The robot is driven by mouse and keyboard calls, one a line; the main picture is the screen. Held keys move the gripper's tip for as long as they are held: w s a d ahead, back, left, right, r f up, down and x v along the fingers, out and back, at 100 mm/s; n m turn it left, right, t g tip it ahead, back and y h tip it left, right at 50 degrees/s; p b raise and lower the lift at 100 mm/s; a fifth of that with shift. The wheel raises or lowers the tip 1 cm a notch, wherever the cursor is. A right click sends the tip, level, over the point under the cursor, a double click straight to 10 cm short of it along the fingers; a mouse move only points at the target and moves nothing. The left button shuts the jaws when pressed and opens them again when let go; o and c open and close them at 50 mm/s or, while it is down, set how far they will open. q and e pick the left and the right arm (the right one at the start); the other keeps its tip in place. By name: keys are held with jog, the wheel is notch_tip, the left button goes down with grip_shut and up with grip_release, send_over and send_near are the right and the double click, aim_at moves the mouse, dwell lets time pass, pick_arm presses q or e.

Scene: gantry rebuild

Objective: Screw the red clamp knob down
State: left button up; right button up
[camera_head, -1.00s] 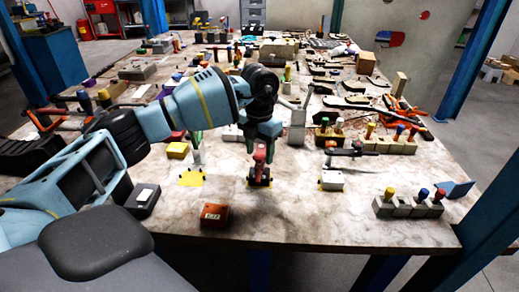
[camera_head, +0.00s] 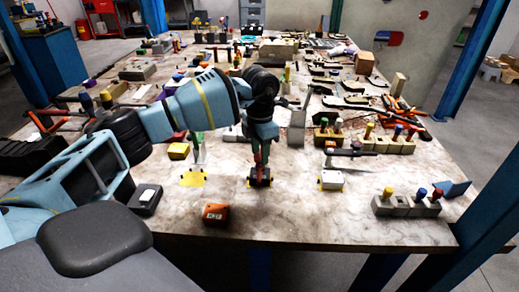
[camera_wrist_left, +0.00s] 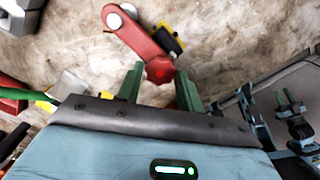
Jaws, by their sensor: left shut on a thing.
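The red clamp knob (camera_wrist_left: 160,70) sits between the two green fingers of my left gripper (camera_wrist_left: 159,88) in the left wrist view, and the gripper is shut on it. A red clamp arm (camera_wrist_left: 135,35) runs from the knob toward the upper left. In the head view my left gripper (camera_head: 262,152) points straight down over the small dark clamp base (camera_head: 259,179), and its fingers largely hide the knob. At the right of the left wrist view is a small gripper with green fingers (camera_wrist_left: 287,97), which looks like my right one; its opening is unclear.
An orange-red box (camera_head: 215,214) is near the front edge. A grey block with coloured knobs (camera_head: 405,206) is at right.

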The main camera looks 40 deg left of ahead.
pick_arm(q)
jog(key=o, duration=0.7)
jog(key=shift+o, duration=0.6)
pick_arm(e)
jog(key=shift+w+r, duration=0.1)
jog(key=shift+w, duration=0.25)
pick_arm(q)
notch_tip(320, 180, up, 6)
jog(key=shift+r, duration=0.85)
pick_arm(e)
jog(key=shift+s, duration=0.3)
